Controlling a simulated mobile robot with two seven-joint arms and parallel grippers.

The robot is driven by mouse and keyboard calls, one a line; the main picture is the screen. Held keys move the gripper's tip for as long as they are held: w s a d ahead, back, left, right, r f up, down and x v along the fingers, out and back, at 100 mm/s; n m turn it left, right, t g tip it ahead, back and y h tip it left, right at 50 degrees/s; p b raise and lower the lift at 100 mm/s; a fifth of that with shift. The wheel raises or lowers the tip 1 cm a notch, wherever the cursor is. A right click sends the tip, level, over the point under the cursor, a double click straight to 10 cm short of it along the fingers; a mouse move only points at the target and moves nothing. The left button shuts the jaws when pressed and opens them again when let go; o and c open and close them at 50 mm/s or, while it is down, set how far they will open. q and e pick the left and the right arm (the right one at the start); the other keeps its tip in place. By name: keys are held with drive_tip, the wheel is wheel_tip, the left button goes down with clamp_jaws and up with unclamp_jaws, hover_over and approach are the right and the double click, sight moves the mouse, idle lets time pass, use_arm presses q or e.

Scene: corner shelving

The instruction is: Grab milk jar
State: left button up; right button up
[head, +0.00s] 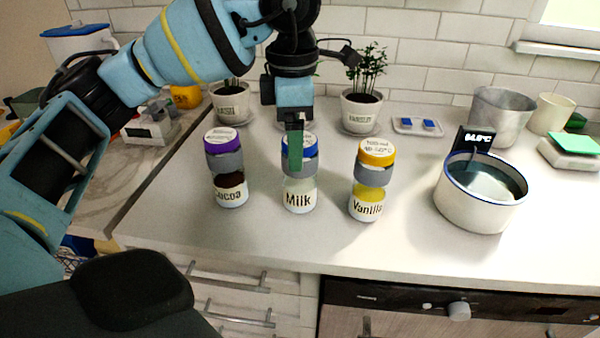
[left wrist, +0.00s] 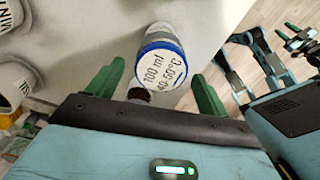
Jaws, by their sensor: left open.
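The milk jar (head: 299,194) stands upright on the white counter, labelled "Milk", with a grey band and a blue-rimmed lid. My left gripper (head: 295,150) is over it, its green finger in front of the lid and hiding part of it. In the left wrist view the milk jar's lid (left wrist: 164,70), marked "100 ml 40-50°C", shows between the two spread fingers of the left gripper (left wrist: 160,84). The fingers are open and apart from the lid there. Green-tipped parts of mine show small at the right of that view; the right gripper's state is unclear.
A cocoa jar (head: 230,190) with a purple lid stands to the left, a vanilla jar (head: 370,195) with a yellow lid to the right. A white pot (head: 470,205) of liquid is farther right. Potted plants (head: 362,112) stand behind. The counter in front is clear.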

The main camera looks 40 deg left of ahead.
use_arm(q)
drive_tip(key=shift+w+d+f, duration=0.1)
drive_tip(key=shift+w+f, duration=0.05)
drive_tip(key=shift+f, duration=1.15)
drive_tip(key=shift+w+d+f, duration=0.1)
drive_tip(key=shift+f, duration=1.15)
drive_tip(key=c, duration=1.2)
drive_tip(key=shift+c, duration=0.2)
drive_tip(key=shift+r, duration=0.1)
drive_tip(key=r, duration=0.3)
drive_tip(key=shift+s+d+r, duration=0.15)
drive_tip(key=shift+s+r, duration=0.05)
drive_tip(key=shift+r, duration=0.05)
drive_tip(key=s+d+r, duration=0.1)
drive_tip(key=s+d, duration=0.7)
drive_tip(key=s, duration=0.5)
drive_tip(key=shift+s+r+b, duration=0.15)
drive_tip(key=shift+b, duration=0.15)
